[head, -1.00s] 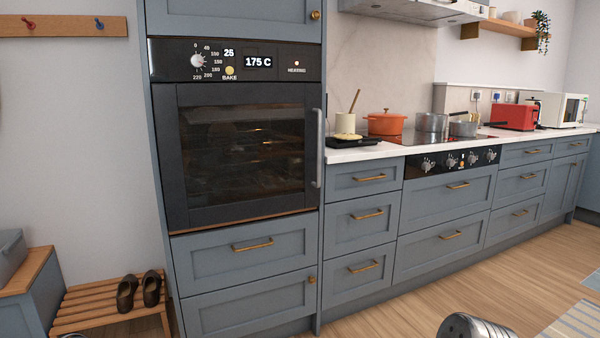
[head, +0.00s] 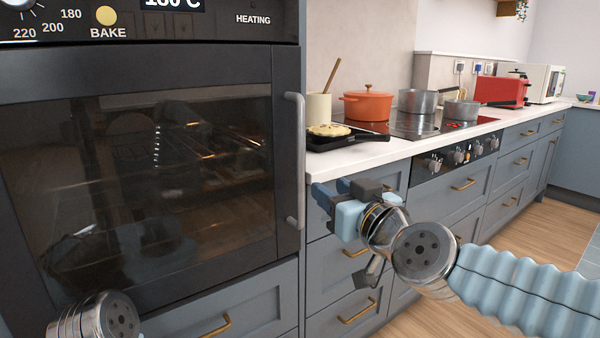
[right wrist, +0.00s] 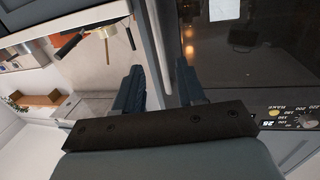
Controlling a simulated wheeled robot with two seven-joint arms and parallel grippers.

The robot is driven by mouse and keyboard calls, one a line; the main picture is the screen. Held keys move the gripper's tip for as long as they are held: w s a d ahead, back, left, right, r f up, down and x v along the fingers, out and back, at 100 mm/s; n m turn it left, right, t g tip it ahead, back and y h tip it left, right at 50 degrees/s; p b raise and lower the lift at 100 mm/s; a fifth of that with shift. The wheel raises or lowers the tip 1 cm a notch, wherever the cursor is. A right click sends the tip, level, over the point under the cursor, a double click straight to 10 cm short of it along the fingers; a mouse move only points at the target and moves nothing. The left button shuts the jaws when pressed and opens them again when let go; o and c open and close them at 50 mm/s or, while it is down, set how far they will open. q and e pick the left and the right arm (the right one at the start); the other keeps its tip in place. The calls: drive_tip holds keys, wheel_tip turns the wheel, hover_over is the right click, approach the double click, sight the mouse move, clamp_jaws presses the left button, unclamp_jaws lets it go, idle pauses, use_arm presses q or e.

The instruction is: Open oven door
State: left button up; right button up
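The oven door (head: 165,190) is shut, with a dark glass window, and fills the left of the head view. It also shows in the right wrist view (right wrist: 245,65). Its upright grey handle (head: 294,160) is on the door's right edge. My right gripper (head: 332,192) is just right of the handle in the head view, its fingers pointing toward the oven. In the right wrist view the two dark fingers (right wrist: 160,90) are apart with nothing held between them. I cannot make out the handle there. My left gripper is out of view; part of my left arm shows at the lower left.
The control panel (head: 150,24) is above the door. Drawers (head: 348,262) with brass handles are beside and below the oven. The white counter (head: 365,152) bears a dark pan (head: 345,140), an orange pot (head: 366,105) and steel pots, close above my right gripper.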

sight(302, 164)
drive_tip(key=x, duration=0.4)
drive_tip(key=p+x, duration=0.1)
drive_tip(key=x, duration=0.4)
drive_tip(key=p+x, duration=0.1)
drive_tip(key=x, duration=0.4)
drive_tip(key=shift+d+r, duration=0.15)
drive_tip(key=shift+r, duration=0.2)
clamp_jaws()
